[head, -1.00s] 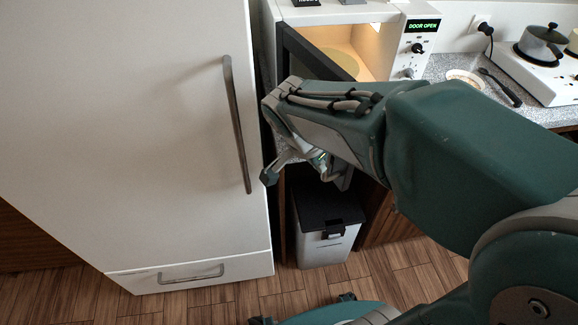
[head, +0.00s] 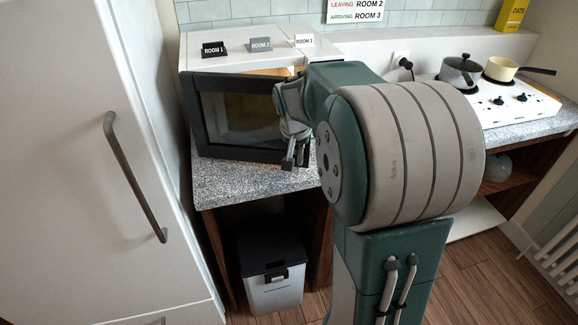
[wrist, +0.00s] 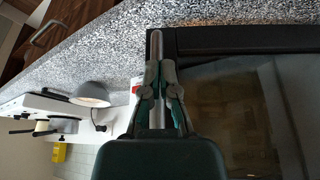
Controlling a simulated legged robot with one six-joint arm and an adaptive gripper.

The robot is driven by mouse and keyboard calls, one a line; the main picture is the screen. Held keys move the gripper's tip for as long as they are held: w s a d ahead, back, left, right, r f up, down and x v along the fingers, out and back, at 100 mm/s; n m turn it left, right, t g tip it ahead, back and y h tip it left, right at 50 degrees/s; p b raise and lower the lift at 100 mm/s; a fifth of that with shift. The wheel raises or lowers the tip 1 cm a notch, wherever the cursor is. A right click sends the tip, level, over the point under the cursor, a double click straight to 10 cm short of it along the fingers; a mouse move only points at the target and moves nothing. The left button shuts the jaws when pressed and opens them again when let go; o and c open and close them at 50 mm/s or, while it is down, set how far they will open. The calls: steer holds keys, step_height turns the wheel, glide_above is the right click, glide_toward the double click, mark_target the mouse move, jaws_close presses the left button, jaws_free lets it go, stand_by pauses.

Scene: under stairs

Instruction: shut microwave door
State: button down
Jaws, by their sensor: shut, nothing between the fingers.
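The white microwave (head: 246,50) stands on the speckled counter. Its dark-framed glass door (head: 238,118) is swung most of the way in, with a strip of warm-lit interior showing above it, so it is still ajar. My gripper (head: 291,158) is at the door's right, free edge, fingers pointing down in the head view. In the wrist view my gripper (wrist: 158,75) is shut and empty, in front of the metal door handle (wrist: 155,42), and the door (wrist: 235,105) fills the right side. I cannot tell whether the fingers touch it. My arm hides the control panel.
A white cabinet (head: 70,140) with a long handle stands close at left. A bin (head: 273,275) is under the counter (head: 235,183). Room signs (head: 261,44) stand on the microwave. A hob with pots (head: 505,100) is at right.

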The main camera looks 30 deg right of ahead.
steer(key=w+d+n+t+y, duration=0.1)
steer(key=w+d+n, duration=0.3)
steer(key=w+d, duration=0.5)
steer(key=shift+w+d+n+y, duration=0.2)
steer(key=shift+w+n+y, duration=0.2)
steer(key=shift+w, duration=0.4)
steer(key=shift+d+r, duration=0.1)
